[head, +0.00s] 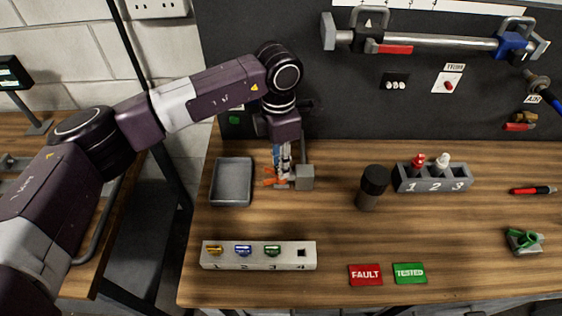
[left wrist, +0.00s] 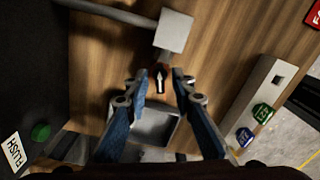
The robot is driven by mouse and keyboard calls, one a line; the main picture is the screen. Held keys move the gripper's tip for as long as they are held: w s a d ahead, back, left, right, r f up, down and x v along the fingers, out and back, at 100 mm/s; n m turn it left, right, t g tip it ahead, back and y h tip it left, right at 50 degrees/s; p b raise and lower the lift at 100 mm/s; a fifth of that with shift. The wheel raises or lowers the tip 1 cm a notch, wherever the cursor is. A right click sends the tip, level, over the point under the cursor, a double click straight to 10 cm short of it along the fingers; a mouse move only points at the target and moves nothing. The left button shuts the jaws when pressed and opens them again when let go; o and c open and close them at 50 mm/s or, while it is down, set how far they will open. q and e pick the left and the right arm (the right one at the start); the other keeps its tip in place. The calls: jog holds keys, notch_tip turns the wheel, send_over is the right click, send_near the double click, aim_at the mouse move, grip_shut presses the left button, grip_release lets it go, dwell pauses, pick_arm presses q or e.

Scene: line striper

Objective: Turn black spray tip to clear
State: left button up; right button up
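The black spray tip (left wrist: 159,82) shows in the left wrist view with a white arrow on it. It sits beside a grey block (left wrist: 173,33), which also shows in the head view (head: 305,177). My left gripper (head: 281,181) points down just left of this block in the head view. In the left wrist view its two blue fingers (left wrist: 158,77) are apart, one on each side of the tip, with gaps visible. Some orange parts (head: 269,182) show at the fingertips in the head view; the tip itself is mostly hidden there. My right gripper is in neither view.
A grey tray (head: 231,203) lies left of the block. A white numbered holder (head: 286,264) carries coloured tips in slots 1 to 3; slot 4 looks empty. FAULT (head: 365,275) and TESTED (head: 409,273) cards lie right of it. A dark cylinder (head: 372,188) and bottle rack (head: 432,184) stand further right.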

pick_arm(q)
grip_shut()
jog(key=shift+f+m+b, duration=0.1)
jog(key=shift+m+b, duration=0.2)
jog(key=shift+b, duration=0.15)
jog(key=shift+m+b, duration=0.8)
jog(key=shift+m, duration=0.2)
jog(key=shift+m+b, duration=0.35)
jog(key=shift+m, duration=0.25)
jog(key=o, duration=0.8)
grip_release()
jog(key=shift+r, duration=0.2)
